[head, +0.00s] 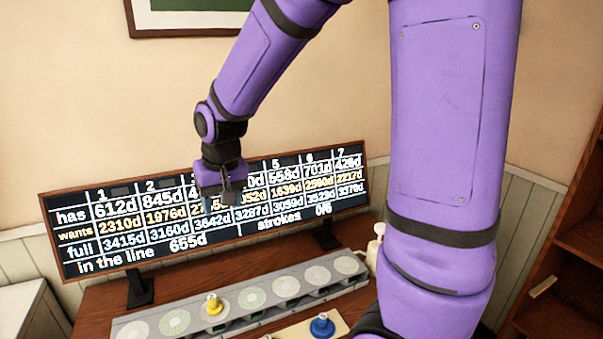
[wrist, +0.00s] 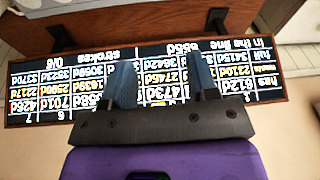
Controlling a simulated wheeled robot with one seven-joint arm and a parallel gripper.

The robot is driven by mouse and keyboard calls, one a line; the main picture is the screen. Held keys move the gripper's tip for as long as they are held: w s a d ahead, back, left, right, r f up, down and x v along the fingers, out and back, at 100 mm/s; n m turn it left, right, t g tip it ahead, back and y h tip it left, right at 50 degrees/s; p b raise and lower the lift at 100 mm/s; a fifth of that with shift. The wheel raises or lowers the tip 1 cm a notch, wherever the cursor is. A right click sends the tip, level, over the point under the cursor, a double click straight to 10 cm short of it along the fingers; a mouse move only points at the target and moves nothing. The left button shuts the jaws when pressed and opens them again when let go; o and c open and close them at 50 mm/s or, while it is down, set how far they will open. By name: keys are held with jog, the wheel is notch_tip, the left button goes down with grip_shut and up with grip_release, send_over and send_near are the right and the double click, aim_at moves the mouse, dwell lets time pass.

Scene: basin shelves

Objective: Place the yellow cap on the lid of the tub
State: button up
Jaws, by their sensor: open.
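The yellow cap (head: 213,304), a small knobbed piece, stands upright on the grey row of basins (head: 302,306) in the head view, at the third round place from the left. Round pale lids or discs show along this row, such as one near the middle (head: 251,297); I cannot tell which of them is the tub's lid. My gripper (head: 222,200) is open and empty, high above the row and in front of the number board. In the wrist view my gripper (wrist: 163,82) shows its two blue-grey fingers spread apart. The yellow cap is not in the wrist view.
The number board (head: 75,268) stands behind the row, reading "strokes 0/6". A blue knobbed cap (head: 322,326) sits on a cream plate at the front. A white bottle (head: 375,248) stands at the row's right end. A wooden shelf (head: 565,245) is at far right.

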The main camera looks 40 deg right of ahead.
jog(key=s+d+r+n+t, duration=0.1)
jog(key=s+r, duration=0.5)
jog(key=s, duration=0.4)
jog(key=s+d+r+n+t, duration=0.1)
jog(key=s+d+r, duration=0.1)
jog(key=s+r, duration=0.4)
jog(key=s, duration=0.5)
jog(key=shift+d+t, duration=0.15)
jog(key=shift+t, duration=0.25)
